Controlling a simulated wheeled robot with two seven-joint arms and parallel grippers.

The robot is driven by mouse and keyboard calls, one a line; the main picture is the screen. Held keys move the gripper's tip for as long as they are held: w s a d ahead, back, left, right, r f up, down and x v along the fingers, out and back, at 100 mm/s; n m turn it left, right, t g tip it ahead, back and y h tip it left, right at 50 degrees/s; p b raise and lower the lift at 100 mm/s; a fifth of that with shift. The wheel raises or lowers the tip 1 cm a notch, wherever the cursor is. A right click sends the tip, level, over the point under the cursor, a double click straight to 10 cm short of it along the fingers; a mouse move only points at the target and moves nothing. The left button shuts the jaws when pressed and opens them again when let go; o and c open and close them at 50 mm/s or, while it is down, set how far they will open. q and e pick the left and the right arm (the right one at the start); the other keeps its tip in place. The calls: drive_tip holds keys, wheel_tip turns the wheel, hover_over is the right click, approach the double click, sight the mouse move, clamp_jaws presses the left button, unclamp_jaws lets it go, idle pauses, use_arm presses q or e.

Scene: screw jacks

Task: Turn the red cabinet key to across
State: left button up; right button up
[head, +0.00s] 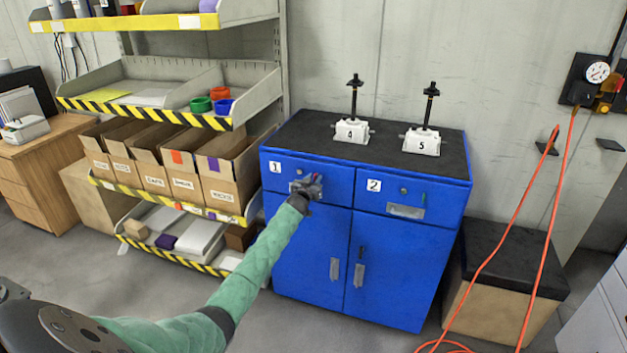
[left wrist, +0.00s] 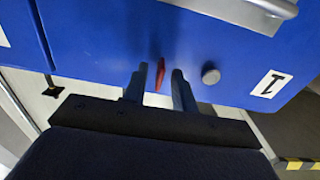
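The red key (left wrist: 160,77) sits in the face of drawer 1 on the blue cabinet, seen in the left wrist view. Its narrow grip stands roughly upright in that picture. My left gripper (left wrist: 161,72) is open, with one finger on each side of the key. Gaps show beside the key; whether either finger touches it I cannot tell. In the head view my left gripper (head: 311,184) is at the front of drawer 1 and hides the key. The blue cabinet (head: 300,245) stands against the wall. My right gripper is not in view.
A round grey knob (left wrist: 210,74) and a metal drawer handle (left wrist: 245,10) are close to the fingers. Two screw jacks, 4 (head: 351,131) and 5 (head: 422,143), stand on the cabinet top. A shelf with boxes (head: 228,180) is at left.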

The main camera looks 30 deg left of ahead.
use_arm(q)
drive_tip(key=shift+c, duration=0.2)
clamp_jaws()
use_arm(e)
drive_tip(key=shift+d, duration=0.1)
use_arm(q)
drive_tip(key=shift+m+b, duration=0.3)
drive_tip(key=shift+m, duration=0.1)
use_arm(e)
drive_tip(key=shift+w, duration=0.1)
use_arm(q)
drive_tip(key=m+b, duration=0.3)
drive_tip(key=m, duration=0.4)
drive_tip(key=m+b, duration=0.3)
drive_tip(key=m, duration=0.4)
drive_tip(key=shift+d+f+b, duration=0.15)
drive_tip(key=shift+d+b, duration=0.05)
drive_tip(key=shift+b, duration=0.15)
drive_tip(key=shift+m, duration=1.7)
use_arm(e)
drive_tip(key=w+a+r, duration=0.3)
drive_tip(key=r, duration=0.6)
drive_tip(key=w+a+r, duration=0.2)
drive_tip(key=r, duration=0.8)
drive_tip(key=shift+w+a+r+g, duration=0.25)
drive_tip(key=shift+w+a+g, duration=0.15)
